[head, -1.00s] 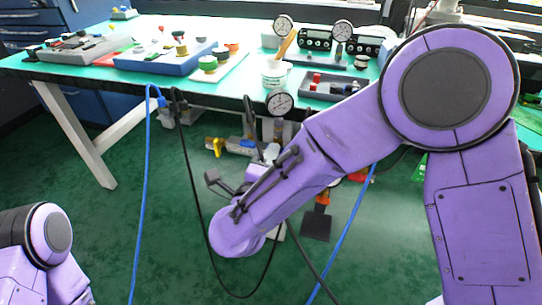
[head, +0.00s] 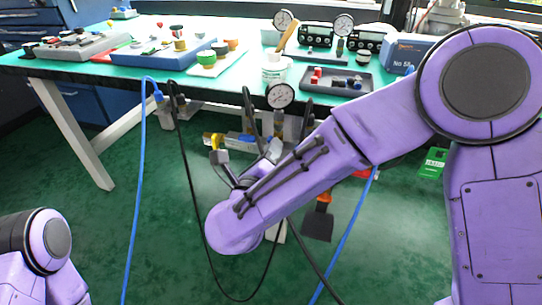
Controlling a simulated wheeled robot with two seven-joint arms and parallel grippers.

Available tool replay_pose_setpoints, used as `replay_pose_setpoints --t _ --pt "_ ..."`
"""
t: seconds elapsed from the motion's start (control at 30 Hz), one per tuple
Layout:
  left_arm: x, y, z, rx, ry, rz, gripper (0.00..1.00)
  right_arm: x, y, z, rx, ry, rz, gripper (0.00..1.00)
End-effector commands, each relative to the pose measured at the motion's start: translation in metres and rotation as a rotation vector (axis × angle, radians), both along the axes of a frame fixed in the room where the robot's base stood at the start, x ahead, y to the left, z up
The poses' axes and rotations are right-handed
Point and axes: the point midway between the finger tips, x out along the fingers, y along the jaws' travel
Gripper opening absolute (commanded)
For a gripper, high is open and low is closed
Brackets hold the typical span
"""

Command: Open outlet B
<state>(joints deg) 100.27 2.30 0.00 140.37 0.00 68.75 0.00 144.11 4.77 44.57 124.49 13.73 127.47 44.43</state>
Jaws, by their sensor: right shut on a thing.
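The pipework under the table edge carries a round pressure gauge (head: 280,95), with a grey metal body (head: 240,140) and a yellow part (head: 212,139) below it. My right arm reaches in from the right, and its wrist covers much of this pipework. My right gripper (head: 268,153) is at the pipework below the gauge, largely hidden behind the wrist. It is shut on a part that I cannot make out. No label for outlet B can be read. My left arm shows only at the lower left, with its gripper out of view.
The green-topped table (head: 240,83) holds a blue tray (head: 165,58), a dark tray (head: 335,82), a white tub (head: 274,75) and a blue box (head: 410,52). A blue cable (head: 139,190) and a black cable (head: 190,190) hang in front. An orange-handled tool (head: 319,215) is below the pipework.

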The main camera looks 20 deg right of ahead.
Motion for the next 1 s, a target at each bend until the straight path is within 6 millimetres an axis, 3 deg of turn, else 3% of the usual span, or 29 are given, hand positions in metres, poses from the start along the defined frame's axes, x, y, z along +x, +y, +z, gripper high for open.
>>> replay_pose_setpoints --t 0.7,1.0 --pt "-0.003 -0.002 -0.070 -0.005 0.004 0.003 0.46 0.000 0.000 -0.006 0.544 -0.367 0.001 0.00" --pt "-0.005 -0.003 -0.089 -0.008 0.007 0.005 0.46 0.000 0.000 -0.004 0.689 -0.464 0.000 0.00"
